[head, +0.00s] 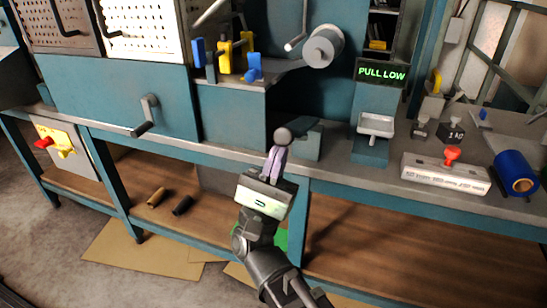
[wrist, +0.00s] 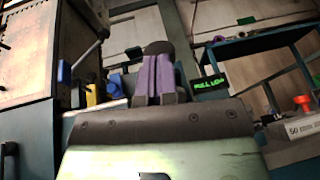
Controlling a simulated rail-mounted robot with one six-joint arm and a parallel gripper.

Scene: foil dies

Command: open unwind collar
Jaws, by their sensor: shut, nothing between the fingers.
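My gripper (head: 276,158) has its two purple fingers shut and empty, pointing up over the front edge of the bench. A dark round knob (head: 283,136) shows right at the fingertips; in the wrist view a dark rounded shape (wrist: 158,47) caps the fingers (wrist: 155,80). I cannot tell whether the fingers touch it. A grey roll on a spindle (head: 323,45), with a small handle (head: 296,43) to its left, sticks out from the teal machine, well above and beyond my gripper. I cannot make out for certain which part is the unwind collar.
A lit "PULL LOW" sign (head: 382,73) stands on a teal post above a small white tray (head: 376,125). A crank handle (head: 146,116) juts out at left. A blue roll (head: 516,173) and a white block with a red knob (head: 452,154) sit at right.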

